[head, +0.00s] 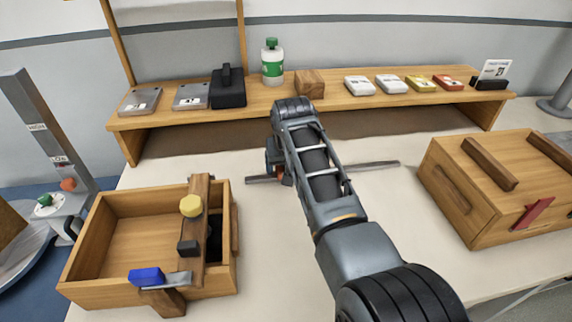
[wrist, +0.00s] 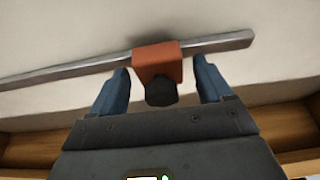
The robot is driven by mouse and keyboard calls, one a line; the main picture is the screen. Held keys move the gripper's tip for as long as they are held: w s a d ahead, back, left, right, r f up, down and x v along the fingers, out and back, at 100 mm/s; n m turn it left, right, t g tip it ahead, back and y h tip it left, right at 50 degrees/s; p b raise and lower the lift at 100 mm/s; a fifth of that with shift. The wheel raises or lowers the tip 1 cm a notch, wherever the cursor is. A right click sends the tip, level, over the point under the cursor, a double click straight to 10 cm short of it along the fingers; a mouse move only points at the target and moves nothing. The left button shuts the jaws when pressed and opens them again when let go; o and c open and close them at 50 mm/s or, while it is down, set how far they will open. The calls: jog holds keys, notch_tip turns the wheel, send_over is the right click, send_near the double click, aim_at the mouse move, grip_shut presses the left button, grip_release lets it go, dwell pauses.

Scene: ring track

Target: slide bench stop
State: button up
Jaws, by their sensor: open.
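My gripper (wrist: 162,82) is open, with one blue-grey finger on each side of the stop. Small gaps seem to show between fingers and block; I cannot tell whether either touches. In the head view, only a small reddish bit of the stop shows beside my gripper (head: 275,160).
An open wooden box (head: 85,245) with a clamp-like bar stands at the front left. A wooden case (head: 460,205) stands at the right. A raised shelf (head: 330,97) behind carries a bottle (head: 272,65), a wooden block (head: 310,84) and several small items. Bench around the rail is clear.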

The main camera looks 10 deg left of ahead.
grip_shut()
jog(key=shift+d, duration=0.1)
dwell(0.6)
